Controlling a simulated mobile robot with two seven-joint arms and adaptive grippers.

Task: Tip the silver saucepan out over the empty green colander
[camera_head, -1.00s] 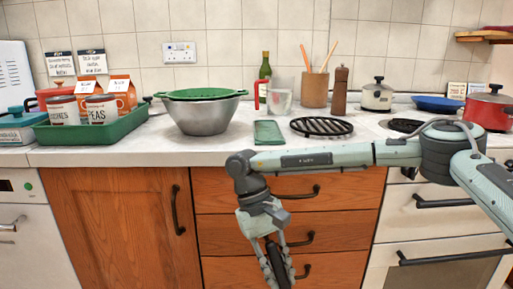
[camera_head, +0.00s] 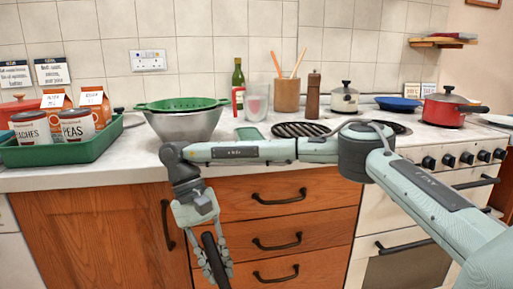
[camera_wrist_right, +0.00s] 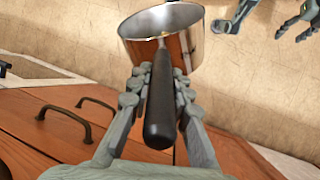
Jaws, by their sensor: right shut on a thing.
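The green colander (camera_head: 180,103) rests on a grey metal bowl (camera_head: 185,127) on the counter; its inside is barely visible. My right gripper (camera_head: 213,248) hangs in front of the drawers, below the counter edge, shut on the saucepan's black handle (camera_head: 214,262). In the right wrist view the silver saucepan (camera_wrist_right: 152,24) shows beyond the gripper's fingers (camera_wrist_right: 158,88). What it holds is unclear. The pan's body does not show in the head view. My left gripper (camera_wrist_right: 262,30) shows at the top right of the wrist view, fingers apart and empty.
A green tray (camera_head: 85,153) with tins and cartons stands left of the bowl. A green bottle (camera_head: 238,88), a glass (camera_head: 257,103) and a black grate (camera_head: 300,129) lie to the right. A red pot (camera_head: 444,109) stands on the hob. Drawer handles (camera_head: 278,197) jut out near my gripper.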

